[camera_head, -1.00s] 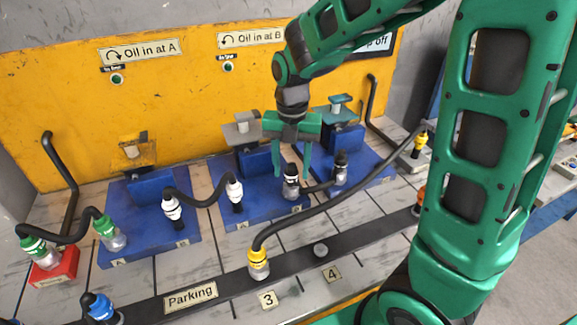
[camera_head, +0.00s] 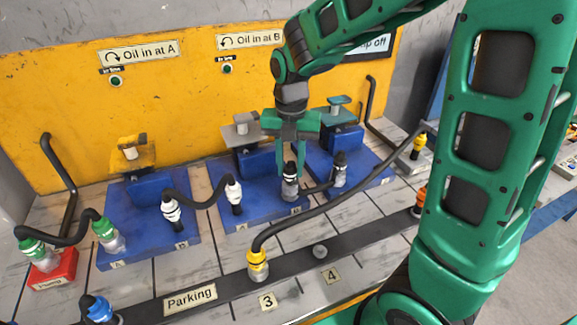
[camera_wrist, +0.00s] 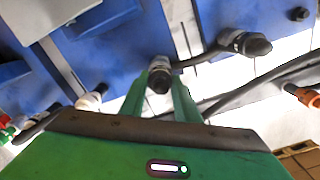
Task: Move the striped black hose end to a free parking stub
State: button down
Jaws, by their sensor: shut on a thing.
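The striped black hose end (camera_head: 290,185), black with a light band, stands upright on the middle blue block's plate. It also shows in the wrist view (camera_wrist: 159,78). My gripper (camera_head: 291,166) is above it with both fingers closed on its upper part; in the wrist view the fingertips (camera_wrist: 160,88) lie on either side of it. A short black hose joins it to a second striped black end (camera_head: 340,171) on the right blue plate. A bare parking stub (camera_head: 320,251) is on the dark parking rail (camera_head: 222,291), behind label 4 (camera_head: 331,276).
A yellow hose end (camera_head: 258,265) sits on the rail behind label 3, its long black hose arching right. A blue end (camera_head: 98,308) is at the front left. White ends (camera_head: 171,208) and green ends (camera_head: 104,230) stand left. An orange end (camera_head: 420,199) is on the right.

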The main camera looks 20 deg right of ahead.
jog(key=shift+r, duration=1.4)
jog(key=c, duration=2.1)
grip_release()
grip_shut()
jog(key=shift+r, duration=3.3)
